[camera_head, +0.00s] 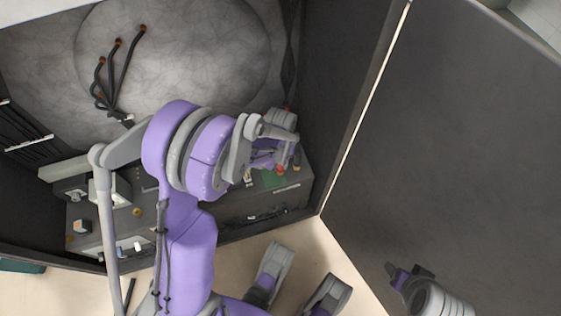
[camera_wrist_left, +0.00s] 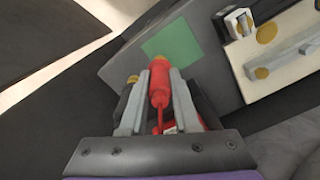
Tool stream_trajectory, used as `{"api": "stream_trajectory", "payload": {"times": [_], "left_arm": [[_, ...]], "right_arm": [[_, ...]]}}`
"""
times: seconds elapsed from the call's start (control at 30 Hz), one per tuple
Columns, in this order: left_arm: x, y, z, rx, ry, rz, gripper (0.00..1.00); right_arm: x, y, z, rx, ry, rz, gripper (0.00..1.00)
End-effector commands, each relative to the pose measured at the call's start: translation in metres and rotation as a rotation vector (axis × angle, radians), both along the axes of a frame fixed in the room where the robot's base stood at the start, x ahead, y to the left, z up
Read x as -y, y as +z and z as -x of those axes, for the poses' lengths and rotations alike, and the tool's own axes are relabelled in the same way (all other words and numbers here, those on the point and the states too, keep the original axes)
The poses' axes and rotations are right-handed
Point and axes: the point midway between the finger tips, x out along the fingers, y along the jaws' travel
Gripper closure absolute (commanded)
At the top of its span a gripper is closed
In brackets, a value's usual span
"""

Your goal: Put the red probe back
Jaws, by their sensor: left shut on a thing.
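The red probe (camera_wrist_left: 158,88) stands between the two grey fingers of my left gripper (camera_wrist_left: 159,80) in the left wrist view. The gripper is shut on it. Its orange end is beside a green patch (camera_wrist_left: 170,43) on a grey box, and a thin red lead runs back from it. I cannot tell whether its end touches the box. In the head view my left gripper (camera_head: 280,157) is over the right end of the control box inside the cabinet, with a red bit (camera_head: 281,170) of the probe showing below it. My right gripper (camera_head: 402,278) is at the lower right; its fingers are unclear.
The control box (camera_head: 235,214) lies along the cabinet floor. A dark part with a yellowish top (camera_wrist_left: 131,82) is close beside the left finger. Black cables (camera_head: 105,88) hang from the round drum. The open dark door (camera_head: 455,140) fills the right side.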

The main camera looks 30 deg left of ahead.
Motion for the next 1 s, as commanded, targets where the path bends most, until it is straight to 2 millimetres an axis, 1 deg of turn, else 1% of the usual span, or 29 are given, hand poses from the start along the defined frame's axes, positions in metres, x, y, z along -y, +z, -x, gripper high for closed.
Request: {"api": "stream_trajectory", "payload": {"times": [0.7, 0.73, 0.9, 1.0], "left_arm": [[0.000, -0.014, 0.000, 0.000, 0.000, 0.000, 1.00], [0.000, -0.013, 0.000, 0.000, 0.000, 0.000, 0.65], [0.000, -0.013, 0.000, 0.000, 0.000, 0.000, 0.35], [0.000, -0.013, 0.000, 0.000, 0.000, 0.000, 0.35]], "right_arm": [[0.000, -0.012, -0.002, -0.003, 0.000, 0.000, 0.36], [0.000, -0.011, -0.002, -0.003, 0.000, 0.000, 0.36], [0.000, -0.011, -0.002, -0.003, 0.000, 0.000, 0.36], [0.000, -0.011, -0.002, -0.003, 0.000, 0.000, 0.36]]}}
